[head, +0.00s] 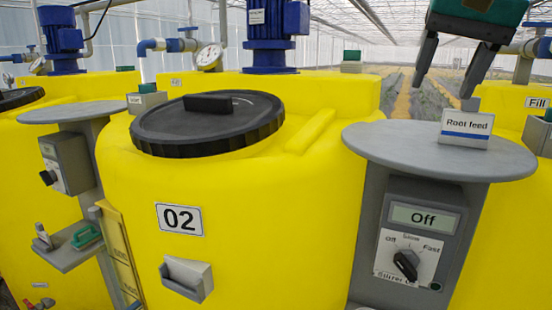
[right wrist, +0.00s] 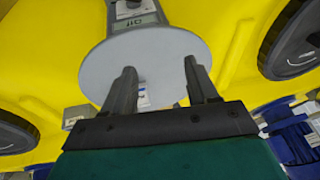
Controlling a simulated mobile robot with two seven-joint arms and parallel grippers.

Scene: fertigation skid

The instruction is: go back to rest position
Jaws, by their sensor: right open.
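My right gripper (head: 443,90) hangs at the top right of the head view, its two dark fingers spread apart with nothing between them. In the right wrist view the gripper (right wrist: 159,67) is also open and empty, in front of the round grey table (right wrist: 105,72). In the head view this round grey table (head: 400,148) bears a small sign reading "Root feed" (head: 466,128), below the fingers. My left gripper is in neither view.
A yellow tank marked 02 (head: 250,225) with a black lid (head: 175,130) fills the middle. Under the grey table is a control box (head: 418,250) with its display reading "Off". A smaller round table (head: 65,115) and shelf (head: 65,252) stand left. Blue pumps (head: 268,25) stand behind.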

